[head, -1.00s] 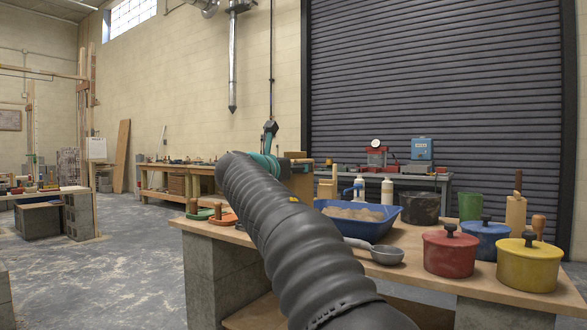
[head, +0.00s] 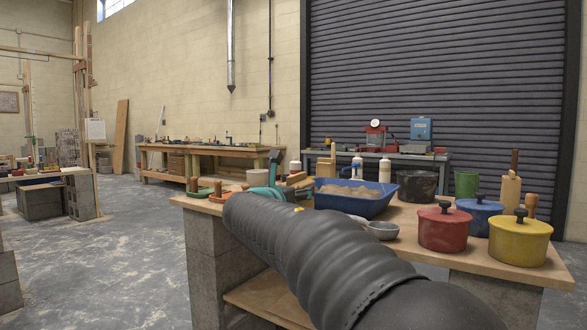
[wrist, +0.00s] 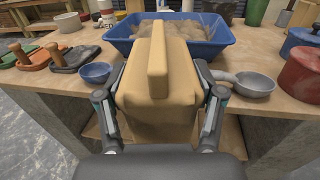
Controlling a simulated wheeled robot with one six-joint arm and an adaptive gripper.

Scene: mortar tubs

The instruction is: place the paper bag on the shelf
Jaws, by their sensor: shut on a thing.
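My gripper (wrist: 160,88) is shut on a tan paper bag (wrist: 158,100), with a finger on each side and a raised ridge along the bag's top.
The worktable (head: 425,250) rests on concrete blocks (head: 215,258). On it are a blue sand tub (head: 350,203), a small blue bowl (wrist: 95,73), a grey scoop (wrist: 255,83), trowels (wrist: 72,55) and red (head: 443,232), blue (head: 480,215) and yellow (head: 520,242) pots. Open floor lies left.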

